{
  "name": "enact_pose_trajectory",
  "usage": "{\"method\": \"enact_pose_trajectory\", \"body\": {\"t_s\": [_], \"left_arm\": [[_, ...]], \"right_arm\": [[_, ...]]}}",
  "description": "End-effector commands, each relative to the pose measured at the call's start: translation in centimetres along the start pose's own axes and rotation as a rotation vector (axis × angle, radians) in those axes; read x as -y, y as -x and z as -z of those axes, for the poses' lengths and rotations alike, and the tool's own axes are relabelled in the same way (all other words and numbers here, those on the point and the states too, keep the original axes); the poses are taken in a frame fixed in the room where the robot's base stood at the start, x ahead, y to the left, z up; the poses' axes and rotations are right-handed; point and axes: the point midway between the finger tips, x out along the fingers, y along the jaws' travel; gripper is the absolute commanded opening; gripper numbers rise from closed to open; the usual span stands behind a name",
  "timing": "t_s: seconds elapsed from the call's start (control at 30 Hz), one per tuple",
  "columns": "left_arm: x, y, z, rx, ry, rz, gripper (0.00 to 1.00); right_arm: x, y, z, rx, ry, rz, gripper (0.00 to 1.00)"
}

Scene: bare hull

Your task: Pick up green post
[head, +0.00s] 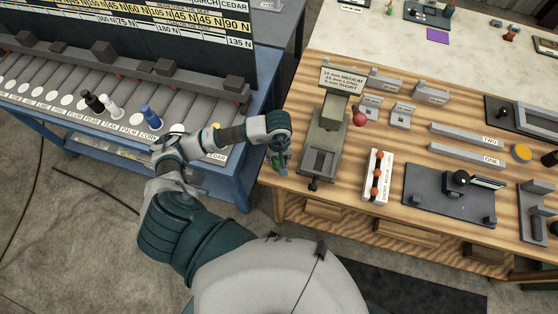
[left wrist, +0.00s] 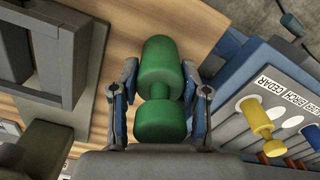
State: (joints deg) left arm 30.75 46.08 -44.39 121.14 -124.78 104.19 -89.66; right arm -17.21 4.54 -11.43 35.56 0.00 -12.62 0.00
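The green post (left wrist: 160,66) is in the left wrist view, with a thick upper part, a narrow neck and a thick lower part. My left gripper (left wrist: 160,82) has one finger on each side of it. The fingers stand apart, with a narrow gap beside the post on the left; contact on the right is unclear. In the head view my left gripper (head: 280,163) is at the left edge of the wooden table (head: 345,208), and the post is mostly hidden there. My right gripper is not in view.
A grey vise-like fixture (head: 325,140) stands just right of my left gripper. A blue-framed rack (head: 60,98) with black, white and blue posts is at the left. A white strip with orange balls (head: 377,178) and grey blocks lie farther right.

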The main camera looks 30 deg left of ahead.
Motion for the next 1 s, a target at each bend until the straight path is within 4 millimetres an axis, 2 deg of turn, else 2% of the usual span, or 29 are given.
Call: {"method": "enact_pose_trajectory", "body": {"t_s": [0.03,0.1,0.13,0.57,0.77,0.9,1.0], "left_arm": [[0.0,0.0,0.0,0.000,0.000,0.000,0.20],[0.0,0.0,0.0,0.000,0.000,0.000,0.02],[0.0,0.0,0.0,0.000,0.000,0.000,0.00],[-0.1,0.4,0.1,-0.003,0.000,-0.002,0.00],[0.0,2.0,0.1,-0.005,0.000,-0.003,0.00],[-0.1,3.7,0.1,-0.005,-0.001,-0.004,0.00],[0.1,3.7,-1.7,-0.001,-0.004,-0.003,0.00]], "right_arm": [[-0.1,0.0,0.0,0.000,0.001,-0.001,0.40],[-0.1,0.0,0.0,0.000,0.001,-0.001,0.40],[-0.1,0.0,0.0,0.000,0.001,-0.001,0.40],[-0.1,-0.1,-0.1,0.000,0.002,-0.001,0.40],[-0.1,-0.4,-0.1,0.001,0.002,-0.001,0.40],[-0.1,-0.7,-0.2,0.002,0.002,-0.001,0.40],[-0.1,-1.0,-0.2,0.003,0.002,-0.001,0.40]]}}
